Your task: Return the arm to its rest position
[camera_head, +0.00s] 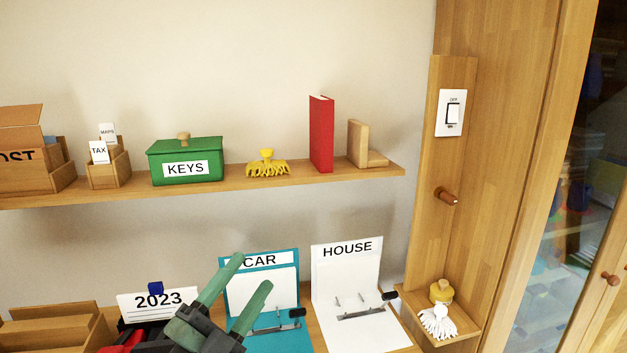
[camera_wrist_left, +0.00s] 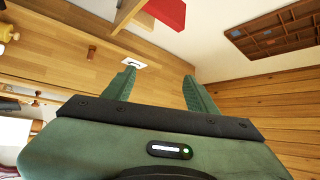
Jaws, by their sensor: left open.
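My left gripper (camera_head: 247,284) comes in at the bottom middle of the head view, its two green fingers spread apart and pointing up and to the right. Nothing is between the fingers. It is in front of the teal CAR board (camera_head: 236,295) and hides part of it. In the left wrist view the fingers of the left gripper (camera_wrist_left: 158,90) are also apart and empty, with the wood panel and white switch plate (camera_wrist_left: 133,63) beyond them. My right gripper is not in view.
The white HOUSE board (camera_head: 345,270) stands right of the gripper. A peg (camera_head: 446,197) sticks out from the wood panel.

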